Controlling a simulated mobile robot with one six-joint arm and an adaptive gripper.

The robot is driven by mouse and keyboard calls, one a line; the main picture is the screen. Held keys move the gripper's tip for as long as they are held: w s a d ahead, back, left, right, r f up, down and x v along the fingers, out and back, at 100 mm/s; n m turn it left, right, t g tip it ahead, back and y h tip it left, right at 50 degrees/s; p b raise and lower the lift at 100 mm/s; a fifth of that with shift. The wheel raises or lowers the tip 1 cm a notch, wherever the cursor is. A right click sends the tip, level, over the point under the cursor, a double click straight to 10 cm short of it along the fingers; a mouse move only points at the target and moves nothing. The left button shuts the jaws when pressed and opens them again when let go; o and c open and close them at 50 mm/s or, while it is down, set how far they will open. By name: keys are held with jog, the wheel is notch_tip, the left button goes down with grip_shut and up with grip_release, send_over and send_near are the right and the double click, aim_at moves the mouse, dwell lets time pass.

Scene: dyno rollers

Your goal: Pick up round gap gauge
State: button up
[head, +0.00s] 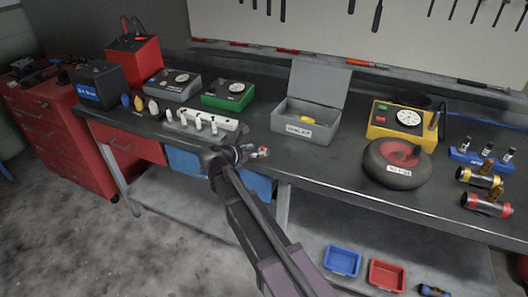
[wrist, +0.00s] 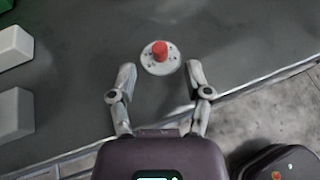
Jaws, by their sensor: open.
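A small round pale disc with a red knob on top, which looks like the round gap gauge (wrist: 148,66), lies on the dark workbench in the wrist view. In the head view the gauge (head: 263,151) shows as a small red and white spot near the bench's front edge. My gripper (wrist: 161,76) is open and empty. Its fingertips stand to the left and right of the gauge's near side, with the gauge centred between them and slightly ahead. I see no contact. In the head view my gripper (head: 238,155) partly covers the area around the gauge.
A white block with several pegs (head: 203,122) stands just left of my gripper. An open grey case (head: 303,132) is behind and right. A black and red round device (head: 399,164) stands farther right. The bench's front edge (wrist: 240,92) runs close by.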

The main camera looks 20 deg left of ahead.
aim_at(262, 148)
jog(key=shift+b+x, duration=0.65)
jog(key=shift+x, duration=1.6)
jog(key=shift+r, duration=0.2)
grip_shut()
